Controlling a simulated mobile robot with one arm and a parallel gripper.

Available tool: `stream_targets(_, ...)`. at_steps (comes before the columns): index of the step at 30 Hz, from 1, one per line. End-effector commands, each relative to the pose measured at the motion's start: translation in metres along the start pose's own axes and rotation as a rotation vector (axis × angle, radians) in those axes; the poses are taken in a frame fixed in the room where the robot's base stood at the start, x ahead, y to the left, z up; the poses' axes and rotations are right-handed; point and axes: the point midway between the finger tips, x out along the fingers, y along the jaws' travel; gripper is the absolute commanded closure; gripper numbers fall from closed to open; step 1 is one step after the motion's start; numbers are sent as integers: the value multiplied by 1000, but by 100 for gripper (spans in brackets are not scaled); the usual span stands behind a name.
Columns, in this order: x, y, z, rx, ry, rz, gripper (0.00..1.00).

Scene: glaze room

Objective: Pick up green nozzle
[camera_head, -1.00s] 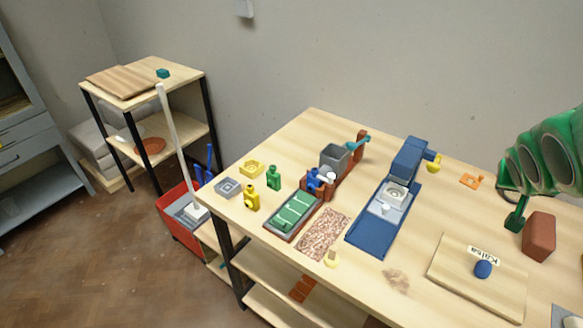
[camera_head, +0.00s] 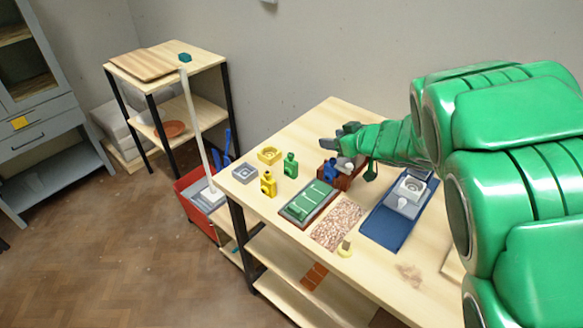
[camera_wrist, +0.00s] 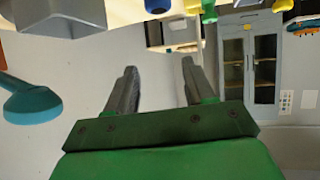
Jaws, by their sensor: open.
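A small green bottle-shaped piece (camera_head: 290,165), likely the green nozzle, stands upright on the table's left part in the head view. A similar yellow piece (camera_head: 268,184) stands beside it. My gripper (camera_head: 340,139) is over the table to the right of the green piece, apart from it and above the brown rack. In the wrist view my gripper (camera_wrist: 160,75) has its two fingers spread with nothing between them. A small green part (camera_wrist: 208,6) shows at that view's top edge, cut off, probably the same piece.
A yellow dish (camera_head: 269,155), a grey square dish (camera_head: 244,173) and a green-topped tray (camera_head: 300,215) surround the green piece. A brown rack with blue and white items (camera_head: 342,176) is below my gripper. A teal-ended object (camera_wrist: 30,102) is close at left in the wrist view.

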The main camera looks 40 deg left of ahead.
Motion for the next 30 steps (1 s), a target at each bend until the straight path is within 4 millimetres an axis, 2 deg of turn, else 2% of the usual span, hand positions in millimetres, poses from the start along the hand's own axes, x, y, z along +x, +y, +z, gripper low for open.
stream_targets(1, 12, -14, 7, -13, -2, -49, 47)
stream_targets(3, 25, -33, 13, -31, 1, -112, 47)
stream_targets(6, 36, -52, 19, -52, 5, -176, 47)
stream_targets(9, 42, -63, 21, -60, 9, -211, 47)
stream_targets(30, 84, -76, 22, -63, 10, -219, 47)
